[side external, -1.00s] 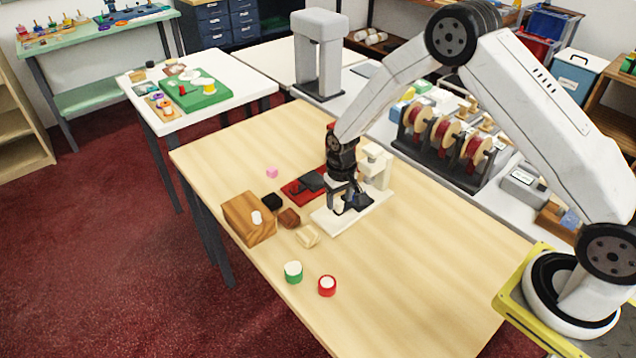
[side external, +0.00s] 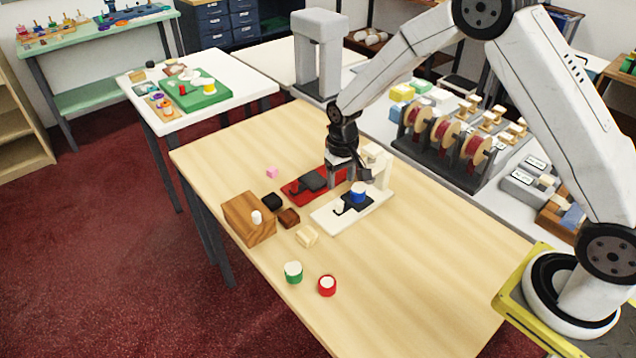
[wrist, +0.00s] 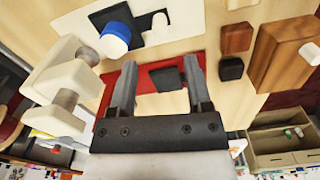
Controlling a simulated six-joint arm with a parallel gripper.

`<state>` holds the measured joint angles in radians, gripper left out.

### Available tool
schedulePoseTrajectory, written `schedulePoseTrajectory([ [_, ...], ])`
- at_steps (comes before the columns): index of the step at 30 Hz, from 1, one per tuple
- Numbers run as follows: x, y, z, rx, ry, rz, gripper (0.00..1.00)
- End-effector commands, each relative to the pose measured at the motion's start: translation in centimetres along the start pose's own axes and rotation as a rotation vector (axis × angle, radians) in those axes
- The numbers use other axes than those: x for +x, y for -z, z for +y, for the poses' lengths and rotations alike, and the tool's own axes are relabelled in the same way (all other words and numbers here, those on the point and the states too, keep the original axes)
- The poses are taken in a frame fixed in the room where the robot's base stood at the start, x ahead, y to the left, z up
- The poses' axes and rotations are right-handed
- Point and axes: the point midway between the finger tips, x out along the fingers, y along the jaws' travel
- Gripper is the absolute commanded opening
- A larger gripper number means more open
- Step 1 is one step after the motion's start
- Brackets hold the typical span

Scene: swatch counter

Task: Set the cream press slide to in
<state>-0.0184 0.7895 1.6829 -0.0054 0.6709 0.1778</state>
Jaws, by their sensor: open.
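The cream press (side external: 376,160) stands on its pale base plate (side external: 325,218), and its head and posts show at the left of the wrist view (wrist: 68,85). Its black slide (side external: 354,206) lies on the plate with a small white knob (side external: 339,206) at the front end. A blue cylinder with a white top (side external: 358,188) stands at the slide, on the press side of the knob; it also shows in the wrist view (wrist: 118,36).
A red plate with a black slide (side external: 313,183) lies just behind the cream press. A wooden block (side external: 246,220), small dark and pale blocks, and green (side external: 293,272) and red (side external: 327,286) cylinders are nearby. The table's right front is clear.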

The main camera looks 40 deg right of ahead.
Motion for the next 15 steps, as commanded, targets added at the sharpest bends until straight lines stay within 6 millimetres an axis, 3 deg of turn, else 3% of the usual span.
schedulePoseTrajectory([
  [1, 0.0, 0.0, 0.0, -0.001, 0.000, 0.000, 0.48],
  [6, 0.0, 0.3, -0.5, -0.050, -0.008, -0.007, 0.00],
  [11, -0.1, 0.9, -1.9, -0.219, -0.037, -0.038, 0.00],
  [15, -0.3, 1.7, -3.9, -0.462, -0.081, -0.089, 0.00],
])
